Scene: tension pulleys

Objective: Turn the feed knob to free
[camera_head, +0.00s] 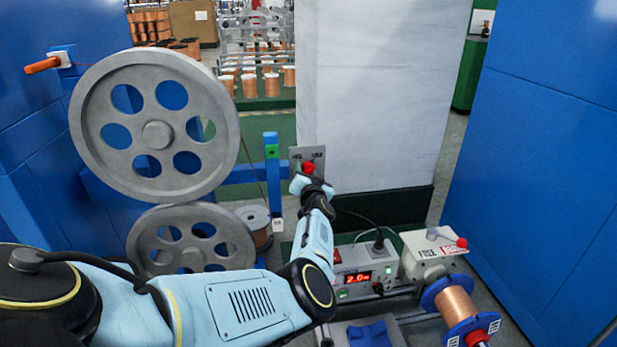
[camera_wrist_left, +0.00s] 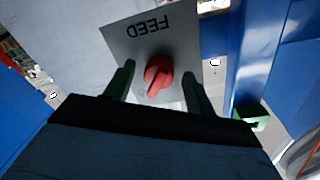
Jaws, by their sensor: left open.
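The feed knob (camera_wrist_left: 158,76) is round and red, on a grey panel with FEED lettering (camera_wrist_left: 150,32), which appears upside down in the left wrist view. In the head view the red knob (camera_head: 308,168) shows on the grey plate (camera_head: 318,156) above my left gripper (camera_head: 309,181). In the left wrist view, my left gripper (camera_wrist_left: 160,88) is open, with one dark finger on each side of the knob. I cannot tell whether the fingers touch it. The plate's small labels are too blurred to read. My right gripper is not in view.
Two large grey pulleys (camera_head: 88,110) stand at left. A blue post (camera_head: 271,150) is beside the feed plate. A control box with a red display (camera_head: 357,278) and a copper spool (camera_head: 458,303) are at lower right. Blue walls (camera_head: 545,150) bound the right side.

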